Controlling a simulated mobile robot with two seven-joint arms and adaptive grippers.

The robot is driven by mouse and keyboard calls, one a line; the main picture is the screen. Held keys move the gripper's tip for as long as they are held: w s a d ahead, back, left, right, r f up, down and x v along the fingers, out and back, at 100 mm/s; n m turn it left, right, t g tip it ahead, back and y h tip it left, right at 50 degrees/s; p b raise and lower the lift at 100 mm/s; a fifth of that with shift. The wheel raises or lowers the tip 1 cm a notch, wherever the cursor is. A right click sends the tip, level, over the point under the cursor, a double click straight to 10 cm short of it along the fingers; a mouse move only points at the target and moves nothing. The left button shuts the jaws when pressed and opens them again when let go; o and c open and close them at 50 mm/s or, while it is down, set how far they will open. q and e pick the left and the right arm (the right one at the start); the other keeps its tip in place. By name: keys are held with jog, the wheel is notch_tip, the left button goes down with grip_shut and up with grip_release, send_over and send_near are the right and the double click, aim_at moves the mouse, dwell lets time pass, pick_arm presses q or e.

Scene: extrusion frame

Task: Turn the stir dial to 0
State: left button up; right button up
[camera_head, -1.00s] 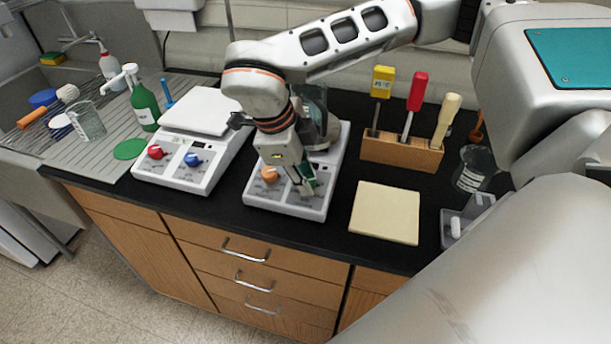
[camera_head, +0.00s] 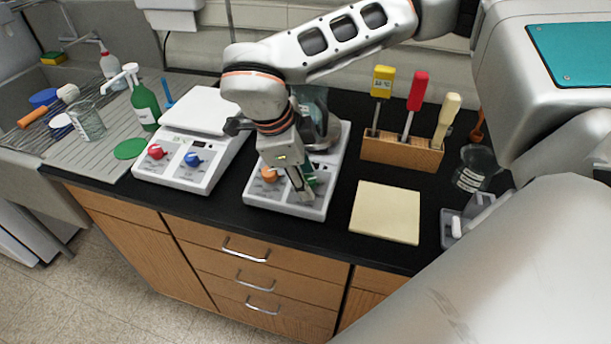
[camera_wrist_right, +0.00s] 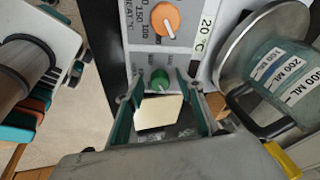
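The right hotplate (camera_head: 251,193) has an orange dial (camera_head: 268,174) and a green dial on its front panel. The orange dial (camera_wrist_right: 159,18) has a temperature scale beside it in the right wrist view, so the green dial (camera_wrist_right: 159,78) appears to be the stir dial. Its pointer setting is too small to read. My right gripper (camera_head: 304,192) points down at the panel. In the wrist view its fingers (camera_wrist_right: 158,82) stand on either side of the green dial, with small gaps apparently left. My left gripper is in neither view.
A glass beaker (camera_wrist_right: 275,75) stands on the hotplate, close to my right gripper. A second hotplate (camera_head: 175,174) with red and blue dials is to the left. A tool block (camera_head: 400,154) and a beige pad (camera_head: 385,212) are to the right.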

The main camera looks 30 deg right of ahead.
jog(key=v, duration=1.2)
jog(key=shift+s+f, duration=0.1)
dwell(0.4)
